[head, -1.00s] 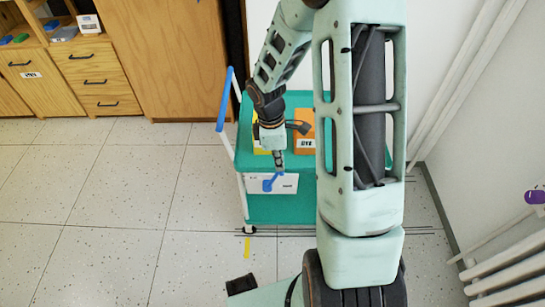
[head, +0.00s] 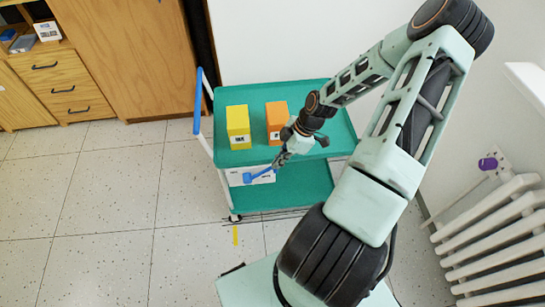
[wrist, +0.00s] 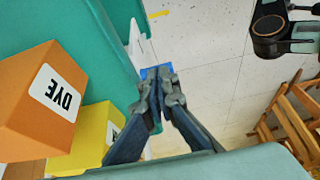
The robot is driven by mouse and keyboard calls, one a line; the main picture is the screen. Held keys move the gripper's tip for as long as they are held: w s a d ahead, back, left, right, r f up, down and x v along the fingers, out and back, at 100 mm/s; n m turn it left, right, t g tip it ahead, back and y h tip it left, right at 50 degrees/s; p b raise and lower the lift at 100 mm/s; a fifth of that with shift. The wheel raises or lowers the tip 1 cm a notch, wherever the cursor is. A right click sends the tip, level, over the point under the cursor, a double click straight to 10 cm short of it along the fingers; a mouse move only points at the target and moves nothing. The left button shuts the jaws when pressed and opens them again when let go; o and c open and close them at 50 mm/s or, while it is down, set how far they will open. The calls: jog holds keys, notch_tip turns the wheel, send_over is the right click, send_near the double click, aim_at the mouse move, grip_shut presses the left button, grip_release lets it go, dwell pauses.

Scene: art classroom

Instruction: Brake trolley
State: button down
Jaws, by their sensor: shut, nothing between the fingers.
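The trolley has a green top shelf (head: 265,160), a green lower shelf (head: 290,197) and a blue push handle (head: 197,100) at its left. My gripper (head: 279,160) is shut and empty at the trolley's front edge, just above and right of the lever. In the wrist view the shut fingertips (wrist: 158,75) overlap a blue piece, probably the lever; contact cannot be told.
A yellow box (head: 238,125) and an orange DYE box (head: 276,120) stand on the top shelf, the orange one close to my gripper. A radiator (head: 490,235) with a purple knob (head: 487,164) is at right. Floor (head: 110,200) at left is clear.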

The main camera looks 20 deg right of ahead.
jog(key=s+d+f+y+b, duration=0.1)
jog(key=d+f+y+b, duration=0.1)
jog(key=f, duration=0.4)
jog(key=shift+d+t+b, duration=0.4)
jog(key=shift+d+b, duration=0.3)
jog(key=shift+d, duration=0.1)
jog(key=shift+s, duration=0.1)
jog(key=shift+r, duration=0.15)
